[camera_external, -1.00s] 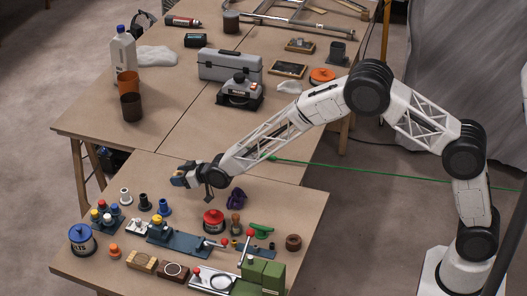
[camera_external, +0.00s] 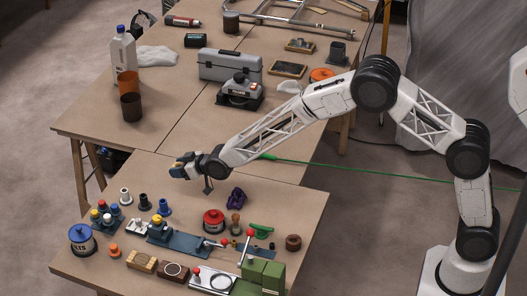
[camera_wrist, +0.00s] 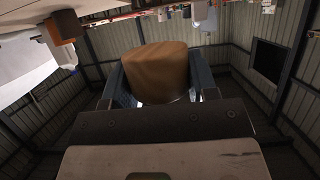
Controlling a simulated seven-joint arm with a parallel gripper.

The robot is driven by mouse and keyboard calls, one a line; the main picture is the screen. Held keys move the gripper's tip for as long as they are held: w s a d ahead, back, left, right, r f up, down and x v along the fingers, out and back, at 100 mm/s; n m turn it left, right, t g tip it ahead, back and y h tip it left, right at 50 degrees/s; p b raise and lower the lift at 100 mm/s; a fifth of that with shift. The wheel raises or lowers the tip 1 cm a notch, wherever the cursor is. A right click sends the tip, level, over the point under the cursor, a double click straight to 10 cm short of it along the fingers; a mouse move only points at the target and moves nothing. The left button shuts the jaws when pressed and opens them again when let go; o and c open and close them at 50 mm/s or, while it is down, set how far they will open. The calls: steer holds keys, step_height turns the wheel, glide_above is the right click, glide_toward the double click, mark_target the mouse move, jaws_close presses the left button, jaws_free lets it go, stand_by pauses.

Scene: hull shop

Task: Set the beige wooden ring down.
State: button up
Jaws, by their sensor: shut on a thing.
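The beige wooden ring (camera_wrist: 162,72) fills the middle of the wrist view as a rounded tan-brown block. Its hole is not visible from this side. My gripper (camera_wrist: 160,78) is shut on it, with one blue-grey finger on each side. In the external view my gripper (camera_external: 181,171) is in the air above the back left part of the near table (camera_external: 285,205). The ring is too small there to make out clearly.
Below my gripper stand black and blue spools (camera_external: 164,206), a red canister (camera_external: 213,220) and a purple lump (camera_external: 237,197). A blue canister (camera_external: 81,239) and a green block (camera_external: 262,275) stand nearer the front. The table's back left is clear.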

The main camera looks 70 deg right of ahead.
steer(key=s+a+r, duration=0.1)
steer(key=s+a, duration=0.5)
steer(key=s, duration=0.3)
steer(key=s+a+r+m+h, duration=0.1)
steer(key=s+a, duration=0.4)
steer(key=s, duration=0.4)
steer(key=s+a+r, duration=0.1)
steer(key=s+a, duration=0.5)
steer(key=s, duration=0.4)
steer(key=s+d+f+m+h, duration=0.1)
steer(key=s+d, duration=0.1)
steer(key=s, duration=1.4)
steer(key=s+d+f+m+h, duration=0.1)
steer(key=s+d+h, duration=0.1)
steer(key=s, duration=1.4)
step_height(320, 180, down, 7)
steer(key=shift+a, duration=0.2)
steer(key=shift+w, duration=0.1)
steer(key=shift+y, duration=0.3)
steer(key=w+a, duration=0.1)
steer(key=w, duration=0.3)
steer(key=w+a+f, duration=0.1)
steer(key=w, duration=0.4)
steer(key=w+a, duration=0.2)
steer(key=w, duration=0.2)
steer(key=shift+w+f, duration=0.2)
steer(key=shift+w, duration=0.05)
steer(key=shift+w, duration=0.1)
